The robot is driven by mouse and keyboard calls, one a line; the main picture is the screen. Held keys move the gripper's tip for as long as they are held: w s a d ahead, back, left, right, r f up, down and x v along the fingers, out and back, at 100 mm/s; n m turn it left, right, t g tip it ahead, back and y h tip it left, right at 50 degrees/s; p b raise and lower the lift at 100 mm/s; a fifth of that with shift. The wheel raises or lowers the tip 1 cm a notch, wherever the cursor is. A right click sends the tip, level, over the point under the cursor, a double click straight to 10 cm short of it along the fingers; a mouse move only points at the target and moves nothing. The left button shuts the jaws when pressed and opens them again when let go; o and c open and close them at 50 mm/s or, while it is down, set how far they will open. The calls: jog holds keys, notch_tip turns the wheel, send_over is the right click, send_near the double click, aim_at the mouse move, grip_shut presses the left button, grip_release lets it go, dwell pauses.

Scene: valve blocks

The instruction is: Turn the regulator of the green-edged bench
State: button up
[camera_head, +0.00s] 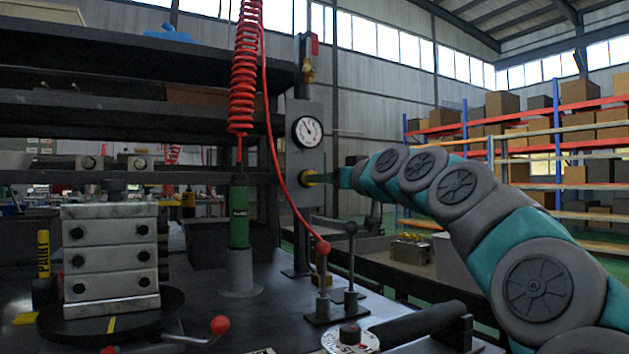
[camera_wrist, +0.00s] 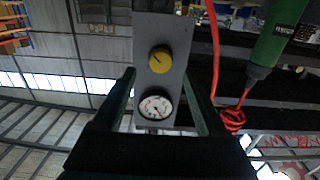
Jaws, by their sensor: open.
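A green edge on the bench (camera_head: 265,300) is not clear.
A red coiled hose (camera_head: 243,70) hangs to a green tool (camera_head: 239,218) left of the panel, and its red line runs close by. Upright levers (camera_head: 351,260) stand below my arm. A stacked metal block (camera_head: 110,255) is at left.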

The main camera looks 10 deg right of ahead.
jog(key=shift+x, duration=2.85)
grip_shut()
